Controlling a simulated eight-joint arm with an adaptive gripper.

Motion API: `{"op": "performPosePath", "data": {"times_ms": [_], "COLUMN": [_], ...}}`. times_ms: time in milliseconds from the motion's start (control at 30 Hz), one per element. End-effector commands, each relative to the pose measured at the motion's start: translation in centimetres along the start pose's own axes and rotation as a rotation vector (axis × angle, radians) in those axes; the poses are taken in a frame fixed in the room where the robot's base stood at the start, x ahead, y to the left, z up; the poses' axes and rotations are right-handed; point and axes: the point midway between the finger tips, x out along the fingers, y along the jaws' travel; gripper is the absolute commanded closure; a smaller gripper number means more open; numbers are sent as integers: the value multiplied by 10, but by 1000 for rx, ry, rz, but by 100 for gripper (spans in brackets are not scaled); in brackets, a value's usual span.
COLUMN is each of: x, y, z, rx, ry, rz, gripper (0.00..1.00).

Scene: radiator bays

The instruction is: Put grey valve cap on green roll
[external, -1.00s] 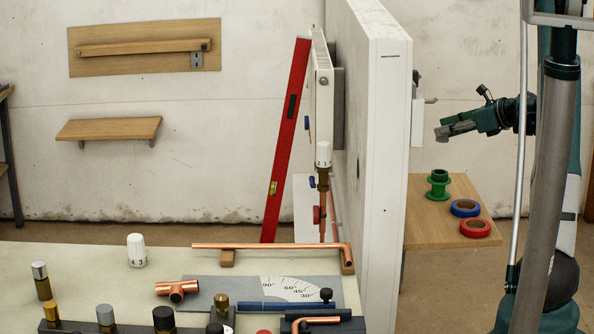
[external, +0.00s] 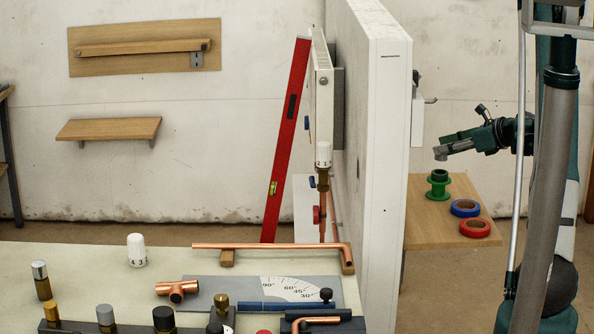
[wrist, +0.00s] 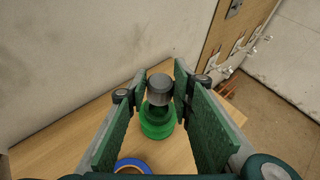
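The grey valve cap (wrist: 160,87) sits between the fingertips of my gripper (wrist: 161,90) in the wrist view, with both fingers against or very near its sides. In the external view the cap (external: 440,154) shows at the tip of my gripper (external: 447,149), a short way above the green roll (external: 438,186). The green roll stands upright on the wooden table and shows in the wrist view (wrist: 157,127) below and partly behind the cap. A gap shows between cap and roll in the external view.
A blue tape roll (external: 465,208) and a red tape roll (external: 475,227) lie on the wooden table (external: 425,225) near the green roll. A white partition wall (external: 385,150) stands to the left. The workbench (external: 60,265) beyond it holds pipes and fittings.

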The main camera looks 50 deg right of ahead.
Motion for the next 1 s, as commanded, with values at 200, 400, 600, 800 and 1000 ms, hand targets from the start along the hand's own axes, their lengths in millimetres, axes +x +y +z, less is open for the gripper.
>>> {"op": "performPosePath", "data": {"times_ms": [200, 400, 600, 800, 1000], "x": [1, 2, 10, 17, 17], "y": [0, 0, 0, 0, 0], "z": [-2, -4, -20, -35, -36], "rx": [0, 0, 0, 0, 0], "ry": [0, 0, 0, 0, 0], "rz": [0, 0, 0, 0, 0], "gripper": [81, 81, 81, 81, 81]}}
